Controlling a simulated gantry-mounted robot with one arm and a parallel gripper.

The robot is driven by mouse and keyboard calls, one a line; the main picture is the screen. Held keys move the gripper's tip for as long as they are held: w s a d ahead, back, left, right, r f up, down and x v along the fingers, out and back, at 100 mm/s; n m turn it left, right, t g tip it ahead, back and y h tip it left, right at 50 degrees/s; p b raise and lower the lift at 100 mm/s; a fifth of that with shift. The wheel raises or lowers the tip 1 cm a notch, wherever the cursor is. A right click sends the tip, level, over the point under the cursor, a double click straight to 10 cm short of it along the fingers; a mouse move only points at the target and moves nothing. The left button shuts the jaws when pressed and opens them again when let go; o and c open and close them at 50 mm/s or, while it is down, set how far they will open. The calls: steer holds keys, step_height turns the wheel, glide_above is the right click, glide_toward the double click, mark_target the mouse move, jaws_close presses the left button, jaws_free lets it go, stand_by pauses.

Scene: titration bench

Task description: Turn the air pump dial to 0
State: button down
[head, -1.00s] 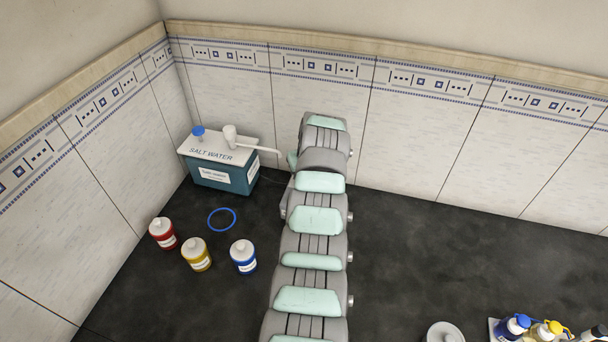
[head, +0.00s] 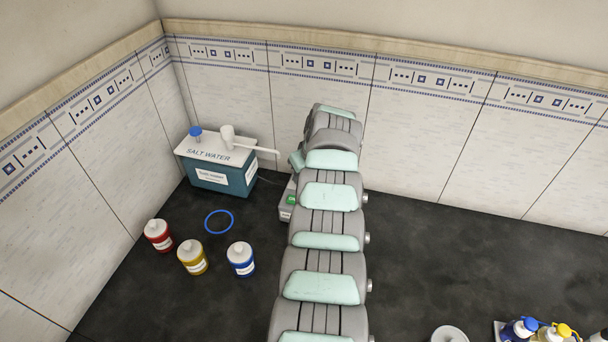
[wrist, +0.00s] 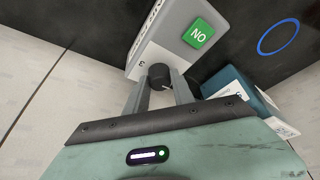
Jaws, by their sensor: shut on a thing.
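The air pump (wrist: 165,45) is a light grey box with a green switch (wrist: 198,33); its lettering appears upside down and reads ON. Its black round dial (wrist: 159,74) sits between the two fingers of my gripper (wrist: 160,86), which is shut on it. My arm hides the dial and my gripper there.
A teal salt water box (head: 221,176) stands left of the pump, its spout towards my arm. A blue ring (head: 219,222) and red (head: 158,235), yellow (head: 192,258) and blue (head: 241,260) bottles are at the left. The tiled wall is close behind. Bare counter (head: 430,250) lies right.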

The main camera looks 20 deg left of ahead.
steer(key=c, duration=1.1)
jaws_free()
steer(key=shift+d+r+p, duration=0.25)
steer(key=shift+r+p, duration=0.15)
steer(key=shift+r, duration=0.05)
steer(key=p+v, duration=0.1)
steer(key=v, duration=0.8)
steer(key=shift+s+r+p, duration=0.25)
steer(key=shift+r+p, duration=0.1)
steer(key=shift+r, duration=0.05)
steer(key=shift+a, duration=0.1)
